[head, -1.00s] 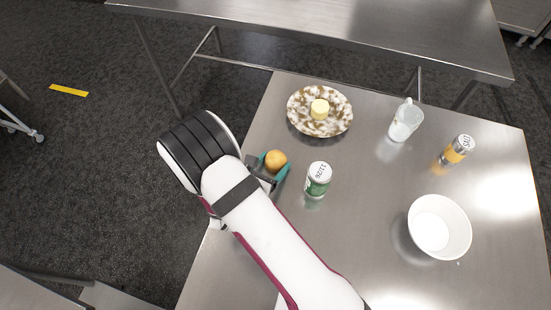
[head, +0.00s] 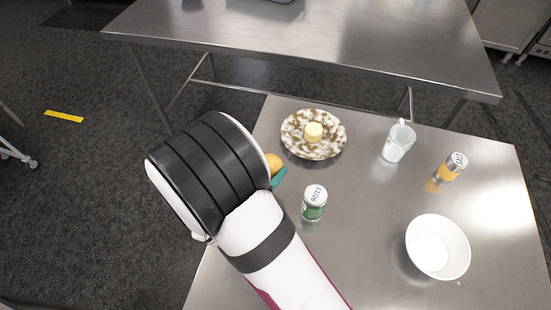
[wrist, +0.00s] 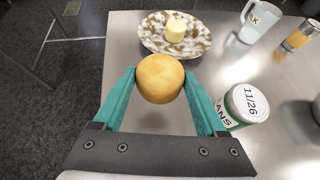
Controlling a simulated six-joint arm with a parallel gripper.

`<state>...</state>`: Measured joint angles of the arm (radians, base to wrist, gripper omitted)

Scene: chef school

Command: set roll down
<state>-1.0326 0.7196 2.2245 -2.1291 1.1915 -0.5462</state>
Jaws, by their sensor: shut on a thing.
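The roll is a round, golden-brown bun (wrist: 160,79), held between the teal fingertips of my gripper (wrist: 160,88) in the wrist view. In the head view the roll (head: 273,164) shows only in part, because my arm covers the rest. My gripper (head: 279,178) is shut on the roll near the left edge of the table. Whether the roll touches the table top cannot be told. A brown-and-white speckled plate (head: 293,146) lies beyond the roll, with a pale yellow piece like butter (head: 313,131) on it.
A green-and-white can (head: 313,204) stands close to the right of my gripper. A clear measuring jug (head: 397,143), a shaker with an orange band (head: 452,167) and a white bowl (head: 438,247) stand farther right. Bare steel table (head: 360,205) lies between them.

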